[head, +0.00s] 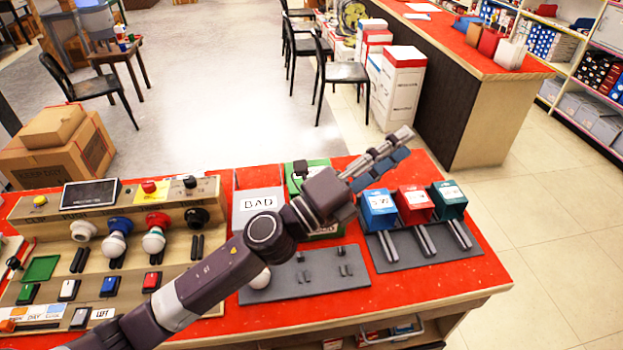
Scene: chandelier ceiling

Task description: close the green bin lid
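The green bin (449,201) is the rightmost of three small coloured bins on a dark grey base at the right of the red table. It has a white label. I cannot tell clearly how its lid stands. My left gripper (402,146) is above and behind the blue and red bins, pointing to the upper right, left of the green bin and apart from it. Its fingers lie close together in this view, with nothing visible between them; whether they are shut is unclear. My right gripper is not in view.
The blue bin (379,209) and red bin (413,205) stand beside the green one. A panel of buttons and switches (130,225) fills the table's left. A BAD sign (258,203) and green box (297,178) sit near my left arm. Red table space (480,275) is free at front right.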

